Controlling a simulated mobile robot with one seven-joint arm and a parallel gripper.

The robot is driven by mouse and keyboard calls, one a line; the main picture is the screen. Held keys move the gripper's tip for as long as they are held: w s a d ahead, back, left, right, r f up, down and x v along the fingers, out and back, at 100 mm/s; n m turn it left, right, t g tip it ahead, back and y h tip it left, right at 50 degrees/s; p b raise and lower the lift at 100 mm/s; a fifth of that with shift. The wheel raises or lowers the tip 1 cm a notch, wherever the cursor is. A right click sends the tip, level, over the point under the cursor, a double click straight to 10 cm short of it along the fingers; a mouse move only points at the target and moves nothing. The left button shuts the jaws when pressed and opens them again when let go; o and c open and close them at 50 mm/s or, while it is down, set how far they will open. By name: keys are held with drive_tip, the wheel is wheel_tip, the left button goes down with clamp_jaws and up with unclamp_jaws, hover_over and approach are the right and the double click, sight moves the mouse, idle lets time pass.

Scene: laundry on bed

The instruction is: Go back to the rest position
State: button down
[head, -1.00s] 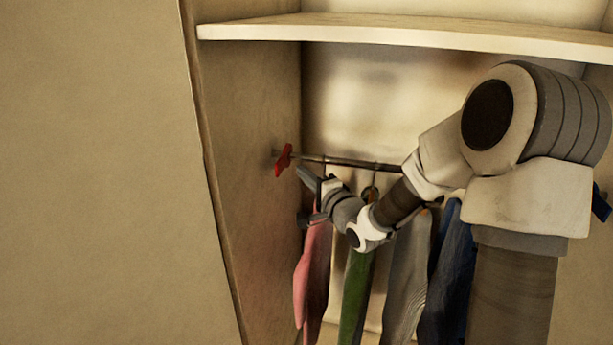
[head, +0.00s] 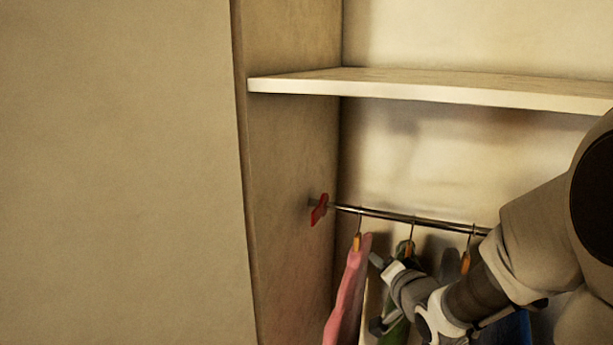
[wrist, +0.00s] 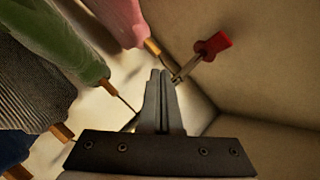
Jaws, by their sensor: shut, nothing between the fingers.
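My gripper (head: 376,260) is in front of the hanging clothes in the wardrobe, below the rail, close to a pink garment (head: 347,295). In the wrist view its two fingers (wrist: 161,76) lie together with nothing between them. The pink garment shows at the top of the wrist view (wrist: 122,20), ahead of the fingers. A green garment (wrist: 60,40) hangs to the left of the fingers there. In the head view my arm hides most of the green garment and much of the clothes to the right.
The metal rail (head: 385,214) ends at a red bracket (head: 319,210) on the wardrobe's left side wall (head: 285,200). A shelf (head: 430,90) crosses above it. A grey striped garment (wrist: 30,90) and a blue one (wrist: 10,148) also hang. Space between rail and shelf looks clear.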

drive_tip(key=s+r+n+g+h, duration=0.1)
drive_tip(key=s+n+g, duration=0.3)
drive_tip(key=s, duration=0.9)
drive_tip(key=s+a+r+n+g+h, duration=0.1)
drive_tip(key=s+r+n+g, duration=0.3)
drive_tip(key=s, duration=0.9)
drive_tip(key=shift+s+a+r+g, duration=0.15)
drive_tip(key=shift+s+r+g, duration=0.05)
drive_tip(key=shift+s+g, duration=0.1)
